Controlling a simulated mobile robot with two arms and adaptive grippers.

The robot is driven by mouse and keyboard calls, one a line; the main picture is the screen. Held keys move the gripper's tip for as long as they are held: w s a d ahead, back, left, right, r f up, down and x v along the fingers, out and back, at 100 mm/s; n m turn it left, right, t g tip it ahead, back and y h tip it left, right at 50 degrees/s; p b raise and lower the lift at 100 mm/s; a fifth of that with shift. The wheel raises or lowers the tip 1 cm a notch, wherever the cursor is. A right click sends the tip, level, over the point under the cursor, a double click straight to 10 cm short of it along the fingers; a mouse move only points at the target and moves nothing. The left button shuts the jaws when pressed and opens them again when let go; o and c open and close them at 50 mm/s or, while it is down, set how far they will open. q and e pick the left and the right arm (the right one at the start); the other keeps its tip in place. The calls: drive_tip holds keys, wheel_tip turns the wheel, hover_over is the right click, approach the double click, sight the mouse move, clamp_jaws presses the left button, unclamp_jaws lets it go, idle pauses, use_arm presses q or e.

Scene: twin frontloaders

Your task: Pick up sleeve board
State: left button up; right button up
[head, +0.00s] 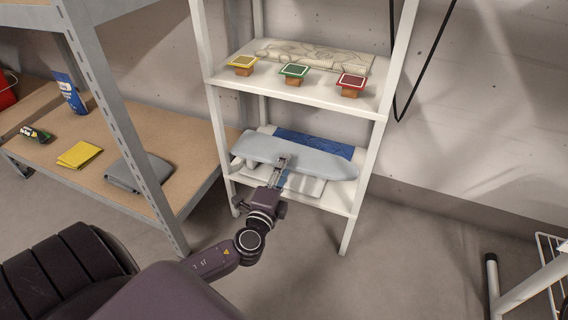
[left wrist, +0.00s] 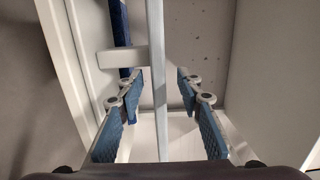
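The sleeve board (head: 315,160), a long pale grey-blue board with one narrower rounded end, lies on the lower shelf of the white rack. My left gripper (head: 281,166) reaches it at its front edge, left of its middle. In the left wrist view the board shows edge-on as a thin grey bar (left wrist: 158,100). It runs between the two blue-padded fingers of my left gripper (left wrist: 160,82), with a gap on both sides. The gripper is open and does not hold it. Part of the board's front edge is hidden behind the gripper. My right gripper is not in view.
The upper shelf (head: 320,98) holds three small coloured stamps or blocks. A rack post (head: 364,185) stands close right. A brown-topped bench (head: 50,124) stands left.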

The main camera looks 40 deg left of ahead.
use_arm(q)
drive_tip(key=b+x, duration=0.1)
drive_tip(key=x, duration=0.3)
drive_tip(key=shift+w+f, duration=0.15)
clamp_jaws()
idle(0.4)
